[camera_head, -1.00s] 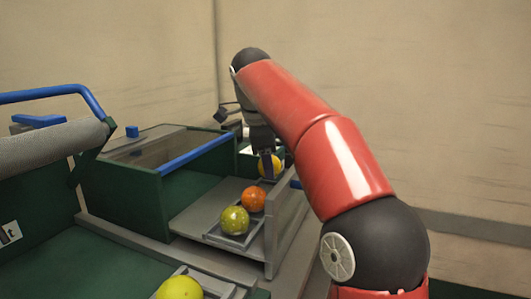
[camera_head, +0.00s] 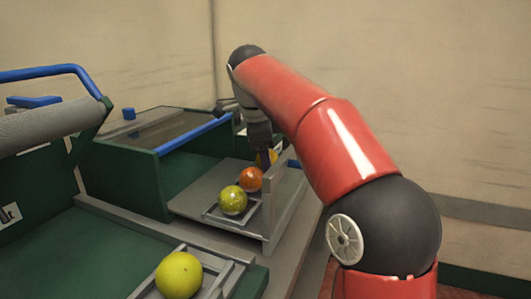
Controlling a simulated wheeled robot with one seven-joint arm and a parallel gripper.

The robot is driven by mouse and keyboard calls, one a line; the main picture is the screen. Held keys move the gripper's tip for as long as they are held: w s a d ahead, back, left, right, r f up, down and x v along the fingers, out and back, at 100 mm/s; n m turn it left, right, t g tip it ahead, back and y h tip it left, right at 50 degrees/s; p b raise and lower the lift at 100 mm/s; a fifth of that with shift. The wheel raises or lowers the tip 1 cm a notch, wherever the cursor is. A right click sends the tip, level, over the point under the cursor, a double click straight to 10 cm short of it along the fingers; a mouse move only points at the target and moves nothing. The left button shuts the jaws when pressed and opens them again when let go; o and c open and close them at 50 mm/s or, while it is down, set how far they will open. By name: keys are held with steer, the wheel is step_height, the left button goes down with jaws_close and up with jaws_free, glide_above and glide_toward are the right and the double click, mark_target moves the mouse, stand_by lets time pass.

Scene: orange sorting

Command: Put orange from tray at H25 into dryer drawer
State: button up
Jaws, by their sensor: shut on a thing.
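My gripper (camera_head: 262,152) points down at the far end of a grey tray (camera_head: 254,216). It is shut on a yellow-orange fruit (camera_head: 266,159), which is partly hidden by the fingers and the orange fruit in front. An orange fruit (camera_head: 249,180) and a speckled yellow-green fruit (camera_head: 232,201) sit in line in this tray, nearer to me. An open-topped green box with a blue bar (camera_head: 195,133) stands to the left of the tray; I cannot tell if it is the dryer drawer. No H25 label is readable.
A yellow fruit (camera_head: 179,275) sits in a nearer grey tray (camera_head: 216,266) at the bottom. A green unit with a blue handle (camera_head: 52,71) and grey roller (camera_head: 50,126) stands at left. A grey upright panel (camera_head: 285,210) borders the far tray on the right.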

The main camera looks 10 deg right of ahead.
steer(key=shift+f+b, duration=0.3)
steer(key=shift+f, duration=0.2)
steer(key=o, duration=1.2)
steer(key=shift+c, duration=0.2)
